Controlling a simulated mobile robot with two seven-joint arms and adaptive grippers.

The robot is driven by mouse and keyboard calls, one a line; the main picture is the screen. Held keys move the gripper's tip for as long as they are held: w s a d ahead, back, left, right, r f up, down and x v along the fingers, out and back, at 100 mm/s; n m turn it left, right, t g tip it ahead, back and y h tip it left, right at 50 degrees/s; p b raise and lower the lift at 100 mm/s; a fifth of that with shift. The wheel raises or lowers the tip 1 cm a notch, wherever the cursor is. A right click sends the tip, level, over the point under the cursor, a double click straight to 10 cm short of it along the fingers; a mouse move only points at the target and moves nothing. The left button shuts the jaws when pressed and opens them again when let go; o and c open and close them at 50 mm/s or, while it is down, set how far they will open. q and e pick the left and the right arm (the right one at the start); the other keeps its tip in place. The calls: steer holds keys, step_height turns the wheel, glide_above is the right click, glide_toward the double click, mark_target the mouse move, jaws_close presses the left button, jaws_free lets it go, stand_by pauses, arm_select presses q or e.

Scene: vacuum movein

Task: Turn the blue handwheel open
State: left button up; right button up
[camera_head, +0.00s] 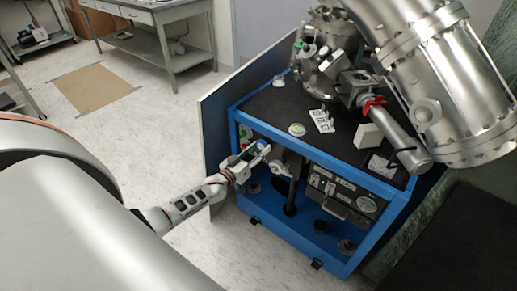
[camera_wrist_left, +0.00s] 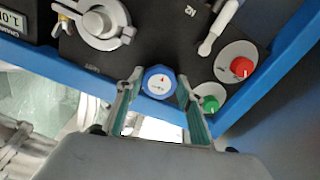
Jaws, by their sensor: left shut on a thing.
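The blue handwheel (camera_wrist_left: 159,81) has a white face with a small red pointer and sits at the edge of the dark panel. It also shows as a small blue spot at the cart's front in the head view (camera_head: 264,146). My left gripper (camera_wrist_left: 157,84) has one finger on each side of the wheel's rim and is shut on it. In the head view, my left gripper (camera_head: 256,155) reaches the upper left front of the blue cart (camera_head: 295,238) and partly hides the wheel. My right gripper is not in view.
A red knob (camera_wrist_left: 241,67) and a green knob (camera_wrist_left: 210,104) sit close to the right finger. A silver valve (camera_wrist_left: 104,24) lies to the upper left. A large steel vessel (camera_head: 440,85) stands over the cart's right side.

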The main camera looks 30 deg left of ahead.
arm_select(q)
steer(key=n, duration=0.4)
steer(key=shift+n, duration=0.3)
steer(key=n, duration=0.3)
steer(key=shift+n, duration=0.3)
steer(key=n, duration=0.3)
steer(key=shift+d+r+n, duration=0.1)
steer(key=shift+n, duration=0.2)
steer(key=shift+n+b, duration=0.35)
steer(key=shift+n, duration=1.45)
steer(key=shift+r, duration=0.1)
steer(key=o, duration=1.1)
